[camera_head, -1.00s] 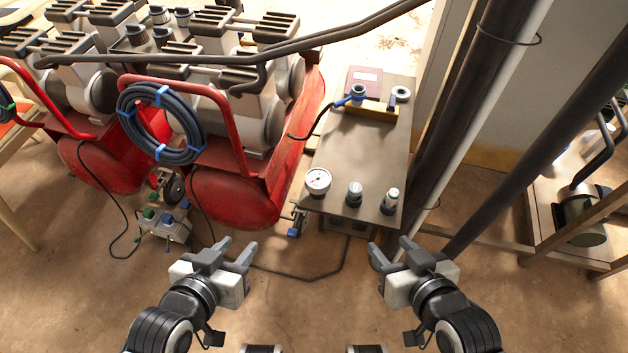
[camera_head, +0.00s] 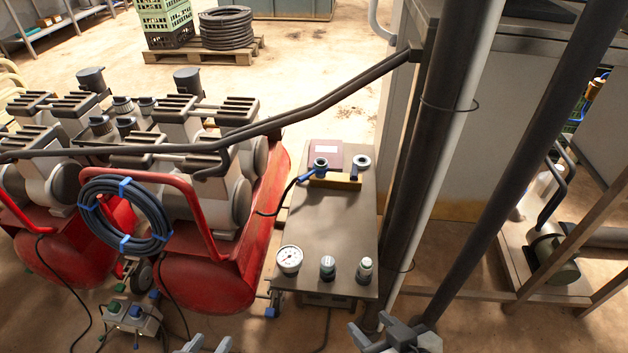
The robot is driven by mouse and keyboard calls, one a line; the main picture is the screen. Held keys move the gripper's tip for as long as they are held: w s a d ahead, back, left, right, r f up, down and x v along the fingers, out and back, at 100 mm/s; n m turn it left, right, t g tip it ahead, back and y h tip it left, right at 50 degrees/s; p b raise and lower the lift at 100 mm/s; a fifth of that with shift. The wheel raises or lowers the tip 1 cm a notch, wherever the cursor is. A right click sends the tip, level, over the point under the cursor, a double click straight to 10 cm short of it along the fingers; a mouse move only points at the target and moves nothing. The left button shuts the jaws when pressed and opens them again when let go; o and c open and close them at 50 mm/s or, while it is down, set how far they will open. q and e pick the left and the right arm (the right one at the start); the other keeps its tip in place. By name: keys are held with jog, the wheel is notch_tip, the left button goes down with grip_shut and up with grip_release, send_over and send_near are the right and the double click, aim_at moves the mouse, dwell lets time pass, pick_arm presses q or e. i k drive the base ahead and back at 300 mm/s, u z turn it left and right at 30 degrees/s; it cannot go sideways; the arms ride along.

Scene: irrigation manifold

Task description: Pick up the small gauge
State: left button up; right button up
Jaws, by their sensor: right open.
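The small gauge (camera_head: 289,259), with a round white dial and a dark needle, sits at the near left corner of a narrow grey-brown bench top (camera_head: 330,220). Its dial faces up toward me and nothing covers it. My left gripper (camera_head: 208,345) is at the bottom edge, below and left of the gauge; only its fingertips show, apart and with nothing between them. My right gripper (camera_head: 372,328) is open and empty, below and right of the gauge, in front of the bench. Neither gripper touches the gauge.
A blue-handled valve (camera_head: 320,168) and a ring (camera_head: 361,161) are at the bench's far end. Red compressors (camera_head: 210,270) crowd the left; dark posts (camera_head: 435,150) rise on the right. The bench middle is clear.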

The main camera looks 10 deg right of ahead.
aim_at(289, 259)
jog(key=u, duration=1.25)
jog(key=k, duration=0.7)
jog(key=z, duration=0.6)
jog(key=i, duration=1)
